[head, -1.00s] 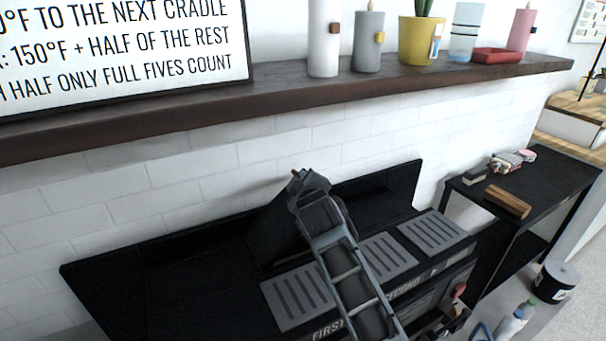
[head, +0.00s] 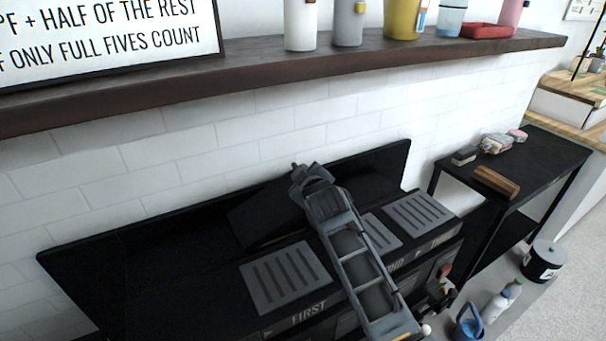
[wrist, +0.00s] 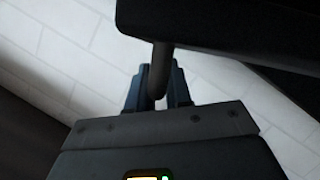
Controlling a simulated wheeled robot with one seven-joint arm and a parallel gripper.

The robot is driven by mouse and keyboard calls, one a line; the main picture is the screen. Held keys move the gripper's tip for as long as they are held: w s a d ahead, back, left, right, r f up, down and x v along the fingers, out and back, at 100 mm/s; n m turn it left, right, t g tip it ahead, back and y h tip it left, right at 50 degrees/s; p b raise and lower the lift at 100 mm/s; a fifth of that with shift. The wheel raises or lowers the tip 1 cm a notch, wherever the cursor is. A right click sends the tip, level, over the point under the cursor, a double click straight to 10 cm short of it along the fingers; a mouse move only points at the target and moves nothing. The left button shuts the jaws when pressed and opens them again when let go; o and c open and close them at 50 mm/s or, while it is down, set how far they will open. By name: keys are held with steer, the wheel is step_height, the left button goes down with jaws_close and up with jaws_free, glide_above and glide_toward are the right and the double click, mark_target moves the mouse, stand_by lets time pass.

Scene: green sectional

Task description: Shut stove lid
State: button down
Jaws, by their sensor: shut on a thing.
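The black stove (head: 180,285) stands against the white tiled wall, with grey slotted plates on its front, the left one (head: 285,277) above the word FIRST. A dark slanted panel (head: 262,213), apparently the lid, stands raised behind the plates; its exact angle is unclear. My arm reaches over the stove to the panel's upper right end. In the wrist view, my gripper (wrist: 157,92) is shut on a dark round bar (wrist: 161,62), apparently the lid's handle. The bar runs up to a black panel (wrist: 220,22). The fingertips are hard to make out in the head view.
A dark wooden shelf (head: 270,82) with several vases and pots runs above the stove. A black side table (head: 540,165) with a wooden block (head: 496,181) stands at the right. A black-and-white pot (head: 543,260) and bottles stand low at the right.

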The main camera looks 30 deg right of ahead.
steer(key=c, duration=1.1)
jaws_free()
steer(key=v, duration=0.7)
steer(key=shift+s+a+r, duration=0.15)
steer(key=shift+s, duration=0.2)
steer(key=shift+c, duration=0.5)
